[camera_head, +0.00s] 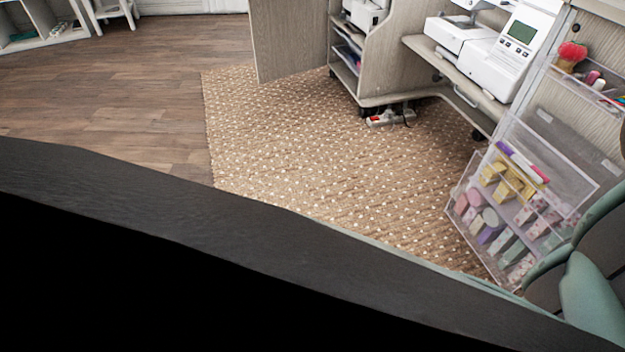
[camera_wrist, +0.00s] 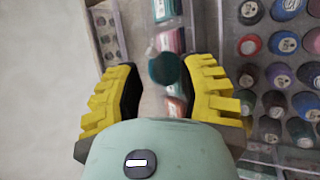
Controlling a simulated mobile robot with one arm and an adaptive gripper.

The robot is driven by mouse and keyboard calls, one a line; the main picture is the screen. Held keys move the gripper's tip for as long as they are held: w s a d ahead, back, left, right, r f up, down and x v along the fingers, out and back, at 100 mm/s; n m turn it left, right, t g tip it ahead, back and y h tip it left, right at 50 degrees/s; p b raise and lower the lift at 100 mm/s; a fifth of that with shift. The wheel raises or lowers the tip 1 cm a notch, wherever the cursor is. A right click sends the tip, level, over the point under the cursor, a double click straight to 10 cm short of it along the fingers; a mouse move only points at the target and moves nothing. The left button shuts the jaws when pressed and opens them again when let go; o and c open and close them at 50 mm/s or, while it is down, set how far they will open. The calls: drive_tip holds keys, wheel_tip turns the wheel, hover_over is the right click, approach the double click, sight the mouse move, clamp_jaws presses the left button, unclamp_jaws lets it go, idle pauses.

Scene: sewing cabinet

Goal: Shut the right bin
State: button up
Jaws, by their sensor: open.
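Clear plastic bins (camera_head: 583,190) hang on the cabinet at the right of the head view, holding pens, yellow pieces and several pastel items. At least one of them stands tilted outward. I cannot tell which one is the right bin. In the wrist view, my gripper (camera_wrist: 166,80) is open, its two yellow-backed fingers spread. A narrow row of spools, with a dark teal round top (camera_wrist: 168,68), shows between the fingers, and nothing is gripped. A wider group of spools (camera_wrist: 278,75) lies to the right. The gripper's fingers are not visible in the head view.
A white sewing machine (camera_head: 500,55) stands on the cabinet's shelf above. A red pincushion (camera_head: 572,51) sits in an upper clear bin. A power strip (camera_head: 390,118) lies under the cabinet. The patterned rug (camera_head: 300,150) and wooden floor (camera_head: 110,95) are mostly clear.

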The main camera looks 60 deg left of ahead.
idle(0.3)
clamp_jaws()
idle(0.4)
